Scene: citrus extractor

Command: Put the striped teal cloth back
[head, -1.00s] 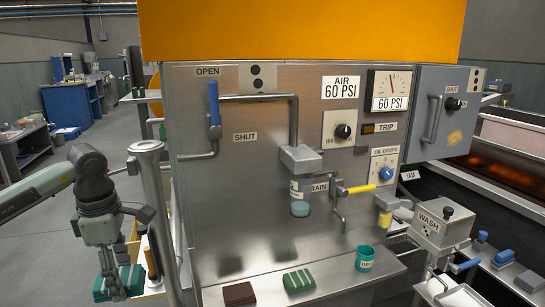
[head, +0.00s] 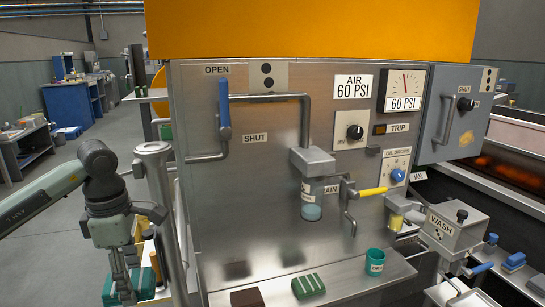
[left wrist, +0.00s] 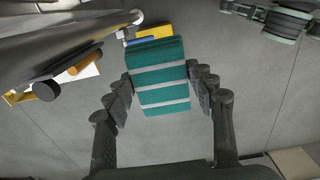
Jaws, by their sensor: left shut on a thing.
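The teal cloth (left wrist: 158,75) with pale stripes is a folded block between the fingers of my left gripper (left wrist: 160,92) in the left wrist view. My left gripper is shut on it and holds it above the grey floor. In the head view my left gripper (head: 124,276) hangs at the lower left, left of the steel post, with the teal cloth (head: 110,291) partly hidden behind its fingers. My right gripper does not show.
A green striped block (head: 308,286), a brown block (head: 247,298) and a green cup (head: 375,262) stand on the machine's front ledge (head: 345,280). A steel post (head: 160,200) rises close to my left gripper. A wash unit (head: 452,225) stands at the right.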

